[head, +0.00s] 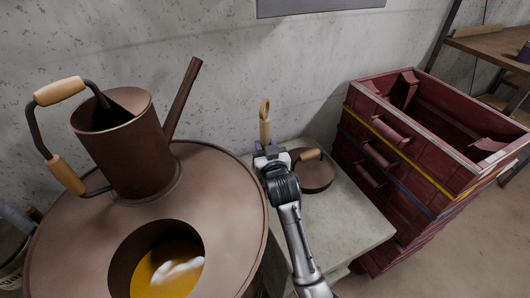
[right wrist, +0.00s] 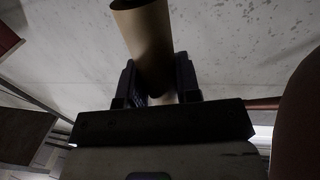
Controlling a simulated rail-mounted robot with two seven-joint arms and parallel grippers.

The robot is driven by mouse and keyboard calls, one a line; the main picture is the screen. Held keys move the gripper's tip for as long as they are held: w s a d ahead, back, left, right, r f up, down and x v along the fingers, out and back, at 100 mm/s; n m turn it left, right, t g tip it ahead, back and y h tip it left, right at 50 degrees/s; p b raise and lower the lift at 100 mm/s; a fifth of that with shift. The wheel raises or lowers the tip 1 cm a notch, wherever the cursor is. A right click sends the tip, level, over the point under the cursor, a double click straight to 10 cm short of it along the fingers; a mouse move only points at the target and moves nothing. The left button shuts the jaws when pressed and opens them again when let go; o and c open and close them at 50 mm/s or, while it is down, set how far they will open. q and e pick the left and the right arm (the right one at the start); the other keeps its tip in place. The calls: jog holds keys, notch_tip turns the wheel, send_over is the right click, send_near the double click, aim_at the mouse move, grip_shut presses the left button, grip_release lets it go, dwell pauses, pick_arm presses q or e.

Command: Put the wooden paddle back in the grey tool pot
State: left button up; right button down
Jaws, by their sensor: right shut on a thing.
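A light wooden piece, which I take to be the wooden paddle (head: 265,128), stands roughly upright above my right gripper (head: 271,158), with a loop-like top end. In the right wrist view a tan round shaft (right wrist: 148,42) sits between the two dark fingers of this gripper (right wrist: 160,82), which is shut on it. The paddle's lower part is hidden by the gripper. The gripper is over the pale slab beside the drum. I cannot make out the grey tool pot for sure. My left gripper is not in view.
A large brown drum (head: 85,235) with a yellow-filled opening bears a watering can (head: 125,150). A brown pan (head: 313,177) with a wooden handle lies on the pale slab (head: 345,222) close to my right gripper. Stacked red crates (head: 400,165) stand at right; a wall is behind.

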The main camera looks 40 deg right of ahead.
jog(key=shift+f, duration=1.05)
jog(key=shift+f, duration=0.1)
jog(key=shift+f, duration=0.1)
jog(key=c, duration=0.8)
grip_release()
jog(key=shift+r, duration=0.25)
jog(key=v, duration=1.2)
